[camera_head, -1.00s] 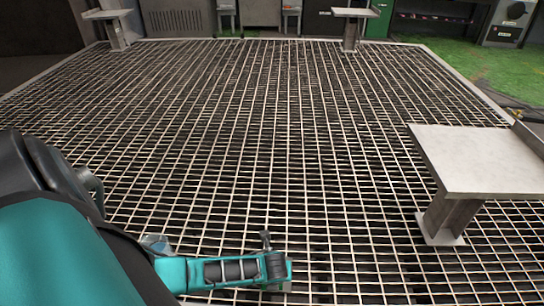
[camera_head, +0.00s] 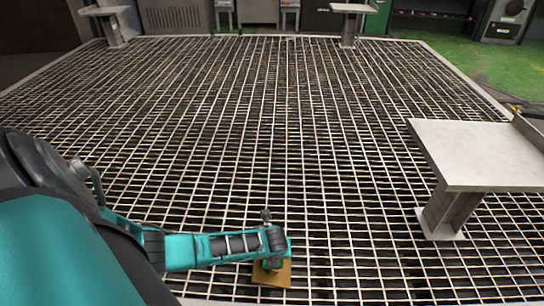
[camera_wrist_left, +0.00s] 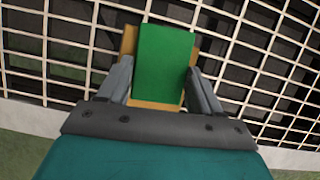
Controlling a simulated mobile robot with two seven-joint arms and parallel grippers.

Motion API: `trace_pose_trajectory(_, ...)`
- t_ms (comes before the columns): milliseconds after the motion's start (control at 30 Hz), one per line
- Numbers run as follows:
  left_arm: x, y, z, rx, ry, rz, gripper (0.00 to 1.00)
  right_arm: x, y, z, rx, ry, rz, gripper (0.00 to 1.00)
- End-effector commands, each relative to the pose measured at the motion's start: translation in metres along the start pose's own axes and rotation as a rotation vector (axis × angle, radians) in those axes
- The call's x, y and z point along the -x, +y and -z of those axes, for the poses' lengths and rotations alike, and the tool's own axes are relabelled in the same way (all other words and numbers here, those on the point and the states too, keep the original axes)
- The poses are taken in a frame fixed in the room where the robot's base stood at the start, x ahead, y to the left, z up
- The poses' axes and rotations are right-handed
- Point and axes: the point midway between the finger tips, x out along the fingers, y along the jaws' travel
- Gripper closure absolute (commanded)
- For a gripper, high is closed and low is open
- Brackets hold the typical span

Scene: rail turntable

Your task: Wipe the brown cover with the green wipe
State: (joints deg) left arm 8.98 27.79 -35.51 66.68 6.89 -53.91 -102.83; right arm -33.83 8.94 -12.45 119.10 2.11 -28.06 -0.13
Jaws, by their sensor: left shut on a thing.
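The green wipe (camera_wrist_left: 163,58) is a flat green block between the two grey fingers of my left gripper (camera_wrist_left: 158,72) in the left wrist view. My left gripper is shut on it. The brown cover (camera_wrist_left: 129,42) is a tan square whose edges show behind and around the wipe. In the head view the cover (camera_head: 274,280) lies at the bottom middle, under my left gripper (camera_head: 268,264), and only a sliver of green shows there. I cannot tell whether the wipe touches the cover. My right gripper is not in view.
A wide metal grating (camera_head: 260,130) fills the floor, framed by a pale border. A grey pedestal table (camera_head: 480,150) stands at the right. Two smaller stands (camera_head: 108,12) (camera_head: 350,10) are at the far edge. Green ground (camera_head: 470,60) lies beyond at the upper right.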

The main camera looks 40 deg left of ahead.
Motion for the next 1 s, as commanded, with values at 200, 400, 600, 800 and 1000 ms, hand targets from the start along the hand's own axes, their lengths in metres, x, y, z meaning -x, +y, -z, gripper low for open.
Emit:
trace_pose_trajectory(200, 0.010, 0.002, -0.004, 0.000, 0.000, -0.004, 0.60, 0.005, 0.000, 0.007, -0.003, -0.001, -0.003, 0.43)
trace_pose_trajectory(400, 0.029, 0.001, -0.012, 0.001, -0.001, -0.002, 0.60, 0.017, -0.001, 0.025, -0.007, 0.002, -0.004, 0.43)
trace_pose_trajectory(600, 0.046, 0.001, -0.019, 0.000, -0.001, -0.002, 0.60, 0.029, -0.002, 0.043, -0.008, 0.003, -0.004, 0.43)
trace_pose_trajectory(800, 0.064, 0.001, -0.027, 0.000, -0.001, -0.002, 0.60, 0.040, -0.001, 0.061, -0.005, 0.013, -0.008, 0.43)
trace_pose_trajectory(1000, 0.076, 0.001, -0.031, 0.000, 0.000, -0.002, 0.60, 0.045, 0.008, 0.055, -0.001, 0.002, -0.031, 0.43)
